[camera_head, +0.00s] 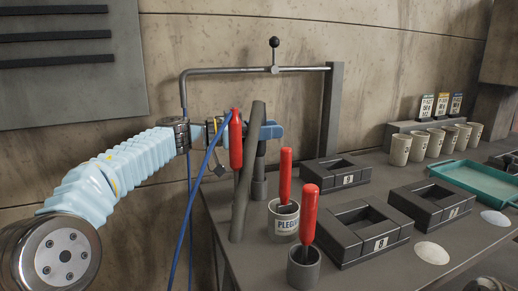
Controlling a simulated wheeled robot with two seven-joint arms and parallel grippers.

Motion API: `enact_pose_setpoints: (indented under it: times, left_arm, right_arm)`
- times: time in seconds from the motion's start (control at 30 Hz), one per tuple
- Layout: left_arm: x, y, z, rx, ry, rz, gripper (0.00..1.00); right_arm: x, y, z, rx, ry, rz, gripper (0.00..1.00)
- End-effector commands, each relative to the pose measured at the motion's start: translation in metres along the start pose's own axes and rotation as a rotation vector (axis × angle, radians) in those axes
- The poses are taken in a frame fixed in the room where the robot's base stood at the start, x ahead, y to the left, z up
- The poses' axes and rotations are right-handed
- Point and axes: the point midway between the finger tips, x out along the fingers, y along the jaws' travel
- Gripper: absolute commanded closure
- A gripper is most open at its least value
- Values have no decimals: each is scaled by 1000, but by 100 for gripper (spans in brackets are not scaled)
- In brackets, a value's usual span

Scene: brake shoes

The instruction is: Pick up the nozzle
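A red handle (236,140) with a thin blue hose (206,170) running down from its top hangs upright at the table's left edge. It appears to be the nozzle. My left gripper (262,131), light blue, reaches in from the left behind the red handle and a grey slanted bar (247,175). These hide most of its fingers, so I cannot tell whether it touches or grips the nozzle. My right gripper is not in view.
Red-handled tools stand in a white can (284,222) and a grey cup (303,270). Several dark square trays (370,232), beige cups (401,149) and a teal tray (474,179) occupy the table. A metal pipe frame (230,71) rises behind the gripper.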

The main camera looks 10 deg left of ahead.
Motion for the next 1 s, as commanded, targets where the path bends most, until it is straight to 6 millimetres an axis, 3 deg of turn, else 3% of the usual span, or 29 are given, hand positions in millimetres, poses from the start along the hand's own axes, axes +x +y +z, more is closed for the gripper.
enact_pose_setpoints:
  times: [0.03,0.1,0.47,0.9,1.0]
  left_arm:
    - [0,0,0,0,0,0,78]
    - [0,0,0,0,0,0,88]
    - [0,0,-6,0,1,1,89]
    - [0,-1,-70,4,2,1,89]
    - [-21,-2,-70,-1,-1,-5,89]
  right_arm:
    - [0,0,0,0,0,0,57]
    - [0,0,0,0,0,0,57]
    - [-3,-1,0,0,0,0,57]
    - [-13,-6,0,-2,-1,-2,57]
    - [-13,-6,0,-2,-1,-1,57]
